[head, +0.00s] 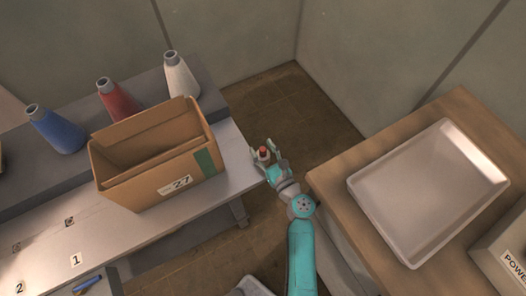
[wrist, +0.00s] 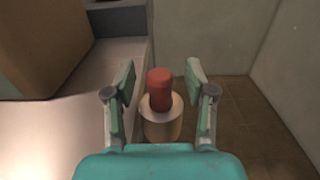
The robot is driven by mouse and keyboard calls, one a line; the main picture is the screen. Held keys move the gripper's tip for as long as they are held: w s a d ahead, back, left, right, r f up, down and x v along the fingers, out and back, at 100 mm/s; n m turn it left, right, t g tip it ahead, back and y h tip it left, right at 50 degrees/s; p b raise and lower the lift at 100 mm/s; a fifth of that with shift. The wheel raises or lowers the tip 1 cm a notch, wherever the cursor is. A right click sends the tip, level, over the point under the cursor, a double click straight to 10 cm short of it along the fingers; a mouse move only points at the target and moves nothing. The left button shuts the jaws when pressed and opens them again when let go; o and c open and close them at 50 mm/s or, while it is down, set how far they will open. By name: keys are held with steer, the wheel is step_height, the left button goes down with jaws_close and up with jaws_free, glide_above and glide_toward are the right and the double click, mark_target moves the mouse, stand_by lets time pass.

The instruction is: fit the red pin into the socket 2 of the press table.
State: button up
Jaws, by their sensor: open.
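The red pin (wrist: 160,88) stands upright with its lower end at a pale cylinder (wrist: 161,122); I cannot tell if that is a stand or part of the pin. It also shows as a small red top in the head view (head: 264,152). My gripper (wrist: 160,80) is open, with one finger on each side of the pin and gaps between. In the head view my gripper (head: 267,164) is just past the right end of the press table (head: 225,150). Socket 2 (head: 16,248) is a small dark mark at the table's far left, above the label 2.
A blue tool (head: 87,285) lies near label 1. A wooden bench (head: 335,170) with a white tray (head: 365,200) is at right.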

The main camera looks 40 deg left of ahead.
jaws_close()
steer(key=shift+r, duration=0.1)
